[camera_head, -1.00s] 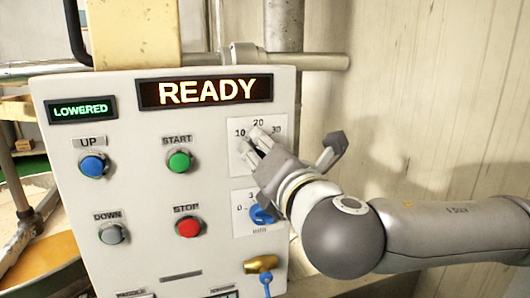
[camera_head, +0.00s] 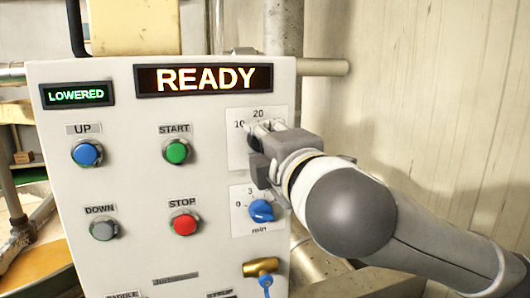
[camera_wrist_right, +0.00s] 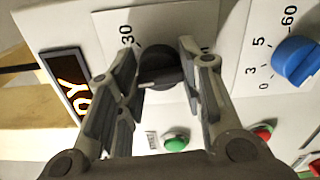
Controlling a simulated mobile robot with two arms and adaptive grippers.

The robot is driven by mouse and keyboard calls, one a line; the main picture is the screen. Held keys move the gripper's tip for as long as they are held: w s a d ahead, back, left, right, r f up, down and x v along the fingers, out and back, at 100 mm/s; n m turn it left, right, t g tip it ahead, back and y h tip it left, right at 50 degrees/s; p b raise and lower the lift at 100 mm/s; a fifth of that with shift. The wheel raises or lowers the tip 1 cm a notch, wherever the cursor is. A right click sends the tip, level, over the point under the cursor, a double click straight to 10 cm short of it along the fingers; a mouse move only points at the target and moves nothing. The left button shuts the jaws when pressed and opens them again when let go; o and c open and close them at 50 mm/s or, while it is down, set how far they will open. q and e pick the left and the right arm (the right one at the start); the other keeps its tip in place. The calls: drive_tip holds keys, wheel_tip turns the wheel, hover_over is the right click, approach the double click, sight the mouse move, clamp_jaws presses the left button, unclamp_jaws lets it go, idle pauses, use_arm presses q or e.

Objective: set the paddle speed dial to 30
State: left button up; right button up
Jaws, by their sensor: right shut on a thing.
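The paddle speed dial (camera_wrist_right: 157,66) is a black round knob on a white scale plate, seen in the right wrist view. My right gripper (camera_wrist_right: 163,62) is shut on it, one finger on each side. In that view the 30 mark shows beyond the left finger, and a pale line on the knob points to the left. In the head view my right gripper (camera_head: 260,142) covers most of the dial; the plate (camera_head: 238,113) shows 10 and 20, while 30 is hidden. My left gripper is out of view.
Below the dial is a blue timer knob (camera_head: 261,211). The white panel (camera_head: 135,185) also carries a green start button (camera_head: 176,151), a red stop button (camera_head: 184,223), up and down buttons, a READY display (camera_head: 205,79) and a brass valve (camera_head: 261,267). A wall stands at right.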

drive_tip(key=m+b, duration=0.2)
drive_tip(key=m, duration=0.9)
drive_tip(key=shift+f, duration=0.1)
idle(0.5)
drive_tip(key=o, duration=1.1)
drive_tip(key=shift+c, duration=0.2)
